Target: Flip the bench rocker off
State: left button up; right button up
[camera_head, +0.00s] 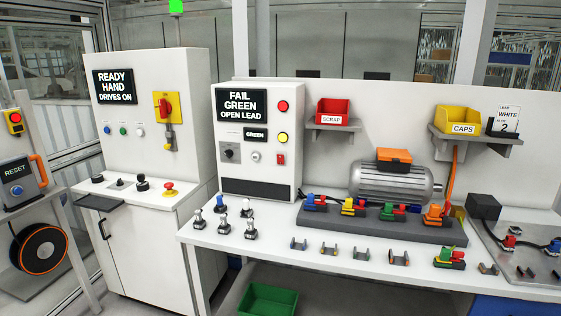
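A small red rocker switch (281,158) sits at the lower right of the white bench test panel (232,186). It is too small to tell which side is pressed in. The panel's sign (241,104) reads "FAIL GREEN OPEN LEAD", and a smaller label (255,135) reads "GREEN". A red round button or lamp (283,106) and a yellow one (283,137) are above the rocker. A dark rotary switch (230,153) and a pale round control (255,157) are to its left. Neither gripper is in view.
The white bench (270,240) holds several small plugs, clips and a grey motor (392,187). A left cabinet (150,140) carries a red-and-yellow switch (164,106). Shelves with a red SCRAP bin (332,112) and yellow CAPS bin (458,121) jut out right of the panel.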

aim_at(279, 157)
jog(key=u, duration=0.55)
jog(key=k, duration=0.65)
jog(key=u, duration=0.55)
jog(key=i, duration=1.15)
jog(key=z, duration=1.2)
jog(key=i, duration=0.75)
jog(key=z, duration=0.85)
